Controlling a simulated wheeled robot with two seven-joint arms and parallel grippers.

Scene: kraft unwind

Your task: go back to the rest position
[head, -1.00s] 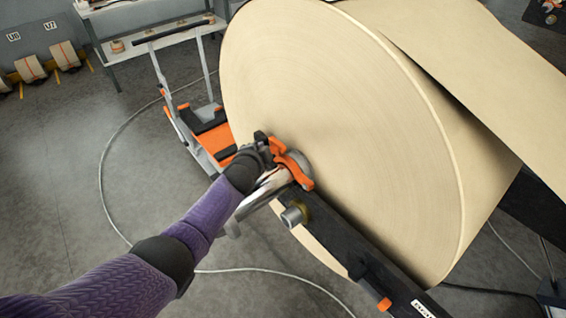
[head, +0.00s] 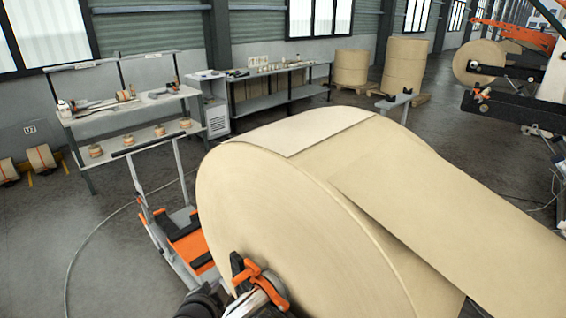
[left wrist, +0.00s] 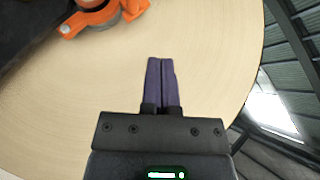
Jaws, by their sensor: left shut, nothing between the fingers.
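A large kraft paper roll (head: 290,225) fills the middle of the head view, with its web running off to the right. An orange clamp (head: 262,284) sits at the roll's core, near the bottom edge. My left arm shows only as a dark piece beside that clamp. In the left wrist view my left gripper (left wrist: 162,62) has its two purple fingers together, with nothing between them. The flat face of the roll (left wrist: 215,75) lies behind the fingers, and the orange clamp (left wrist: 100,15) is at the upper left. My right gripper is not in view.
An orange and grey cart (head: 180,235) stands left of the roll. A two-level shelf (head: 130,105) with small rolls and a long bench (head: 275,95) stand behind. Tall brown rolls (head: 403,65) stand at the back. Bare floor (head: 110,230) lies at the left.

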